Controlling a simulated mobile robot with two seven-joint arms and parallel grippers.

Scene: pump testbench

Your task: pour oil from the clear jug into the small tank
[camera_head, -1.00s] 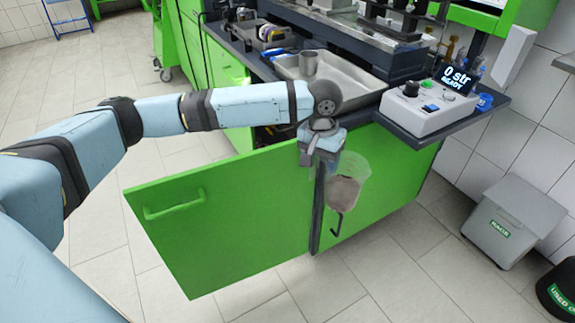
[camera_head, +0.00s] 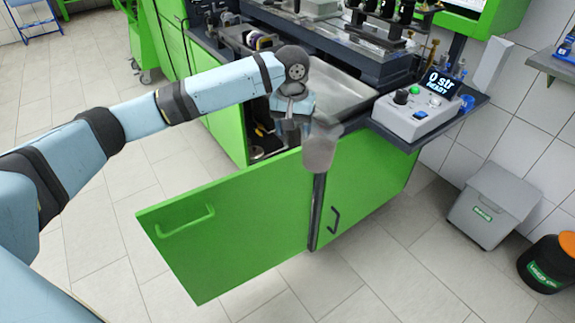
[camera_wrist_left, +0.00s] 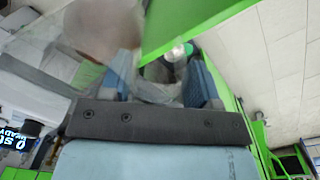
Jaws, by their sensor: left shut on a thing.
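My left gripper (camera_head: 291,128) is shut on the clear jug (camera_head: 320,150), to the right of the fingers in the head view. The jug is see-through with a dull brownish-grey content. It hangs above the top edge of the open green cabinet door, in front of the bench. In the left wrist view the jug (camera_wrist_left: 103,32) fills the upper left, blurred, beside my fingers (camera_wrist_left: 160,82). I cannot make out the small tank for certain. My right gripper is not in view.
A metal tray (camera_head: 345,98) lies on the bench behind my gripper. A control box (camera_head: 416,112) with a lit display stands to its right. The open green door (camera_head: 225,228) sticks out below. A grey bin (camera_head: 492,208) and a black drum (camera_head: 549,264) stand at right.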

